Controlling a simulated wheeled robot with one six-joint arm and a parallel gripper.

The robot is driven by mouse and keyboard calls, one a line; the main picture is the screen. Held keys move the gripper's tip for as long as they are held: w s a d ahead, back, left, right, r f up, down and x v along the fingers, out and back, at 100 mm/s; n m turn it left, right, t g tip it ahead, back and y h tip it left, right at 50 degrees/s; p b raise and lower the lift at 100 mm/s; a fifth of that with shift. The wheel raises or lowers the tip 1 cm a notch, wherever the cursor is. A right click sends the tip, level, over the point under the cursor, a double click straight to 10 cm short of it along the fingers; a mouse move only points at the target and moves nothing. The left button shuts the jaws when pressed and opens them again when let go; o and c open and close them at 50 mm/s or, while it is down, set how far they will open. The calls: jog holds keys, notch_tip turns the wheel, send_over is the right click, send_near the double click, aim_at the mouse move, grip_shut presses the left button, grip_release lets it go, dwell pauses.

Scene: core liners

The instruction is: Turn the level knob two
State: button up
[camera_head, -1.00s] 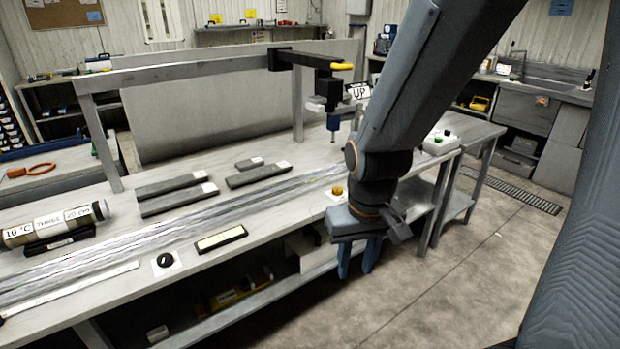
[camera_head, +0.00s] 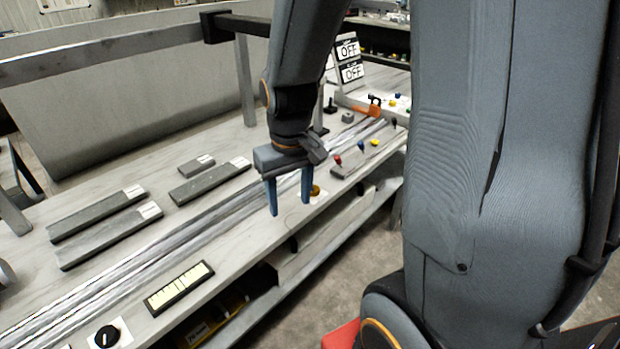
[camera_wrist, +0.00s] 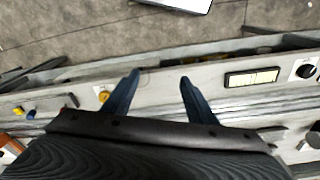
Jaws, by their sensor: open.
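A black round knob (camera_head: 107,337) sits on a white plate at the bench's front edge, low left in the head view. The wrist view shows this black knob (camera_wrist: 306,70) at the right. A small brass-yellow knob (camera_head: 315,191) on a white plate sits just behind my gripper (camera_head: 289,207). The brass-yellow knob also shows in the wrist view (camera_wrist: 103,95), left of the fingers. Which knob is level knob two cannot be told. My gripper, also in the wrist view (camera_wrist: 160,76), is open and empty, pointing down near the front edge, touching no knob visibly.
A long black-framed panel (camera_head: 179,287) lies between the knobs. Grey bars (camera_head: 105,215) lie behind clear rails. Small coloured levers (camera_head: 361,147) and an orange clamp (camera_head: 374,107) stand farther right. Signs reading OFF (camera_head: 348,60) stand at the back. Grey floor is open in front.

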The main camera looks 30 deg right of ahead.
jog(key=shift+n+g, duration=0.5)
jog(key=shift+n, duration=0.2)
jog(key=w+d+f, duration=0.2)
jog(key=w+d, duration=0.3)
jog(key=w+d+f, duration=0.2)
jog(key=w+d, duration=0.2)
jog(key=w, duration=0.2)
jog(key=w+d+f+p, duration=0.1)
jog(key=w+d+f, duration=0.1)
jog(key=w+d, duration=0.3)
jog(key=shift+w+d+f, duration=0.15)
jog(key=shift+w+d, duration=0.15)
jog(key=shift+w, duration=0.45)
jog(key=shift+w+d+f, duration=0.15)
jog(key=shift+d+f, duration=0.05)
jog(key=shift+d, duration=0.1)
jog(key=shift+f, duration=0.3)
jog(key=shift+w+f+p, duration=0.1)
jog(key=shift+f+p, duration=1.2)
jog(key=shift+f, duration=2.3)
jog(key=c, duration=1.1)
jog(key=shift+o, duration=0.2)
